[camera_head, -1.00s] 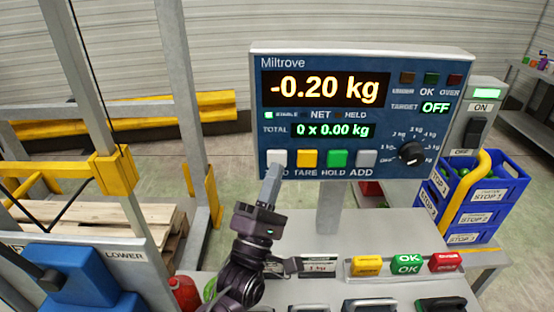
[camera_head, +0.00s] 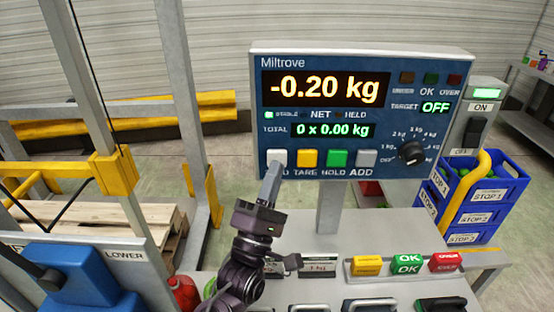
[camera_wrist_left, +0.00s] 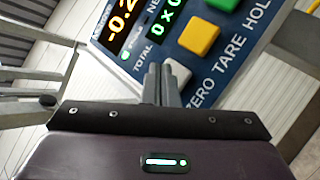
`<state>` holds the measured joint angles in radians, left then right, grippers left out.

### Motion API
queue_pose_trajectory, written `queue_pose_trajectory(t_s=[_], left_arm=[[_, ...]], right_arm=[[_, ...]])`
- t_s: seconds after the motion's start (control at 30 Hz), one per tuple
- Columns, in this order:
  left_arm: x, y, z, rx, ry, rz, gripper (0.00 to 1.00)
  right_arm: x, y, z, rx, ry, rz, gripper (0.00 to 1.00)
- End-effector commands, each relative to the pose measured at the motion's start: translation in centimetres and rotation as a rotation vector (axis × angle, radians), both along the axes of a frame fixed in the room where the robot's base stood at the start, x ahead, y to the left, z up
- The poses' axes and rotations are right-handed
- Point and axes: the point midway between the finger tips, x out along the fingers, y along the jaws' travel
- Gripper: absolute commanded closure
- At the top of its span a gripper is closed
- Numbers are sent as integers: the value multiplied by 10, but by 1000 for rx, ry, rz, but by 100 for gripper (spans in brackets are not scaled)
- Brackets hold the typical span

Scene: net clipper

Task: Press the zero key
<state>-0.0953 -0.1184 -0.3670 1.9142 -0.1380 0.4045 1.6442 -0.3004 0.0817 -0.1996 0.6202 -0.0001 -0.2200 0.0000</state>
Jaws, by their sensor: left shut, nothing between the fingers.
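The white zero key (camera_head: 277,157) is the leftmost in the row of keys on the blue Miltrove panel (camera_head: 300,67). Its label is mostly hidden by my left gripper. My left gripper (camera_head: 275,170) is shut and empty, its tips just below and in front of the key. In the left wrist view the shut fingertips (camera_wrist_left: 161,71) overlap the left edge of the white key (camera_wrist_left: 180,75), beside the word ZERO. I cannot tell whether they touch it. The display (camera_head: 325,89) reads -0.20 kg. My right gripper is not in view.
The yellow tare key (camera_head: 307,158), green hold key (camera_head: 337,158) and grey add key (camera_head: 367,158) stand to the right. A dial (camera_head: 411,153) is farther right. Below are yellow, green and red buttons (camera_head: 407,264). A yellow-and-grey frame (camera_head: 112,170) stands left.

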Motion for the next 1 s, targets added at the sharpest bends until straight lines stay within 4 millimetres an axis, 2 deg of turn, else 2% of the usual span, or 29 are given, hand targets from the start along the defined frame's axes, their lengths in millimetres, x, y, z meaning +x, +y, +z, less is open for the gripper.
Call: queue_pose_trajectory(t_s=[1.0], left_arm=[[10, 0, 0, 0, 0, 0, 100]], right_arm=[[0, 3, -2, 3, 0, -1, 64]])
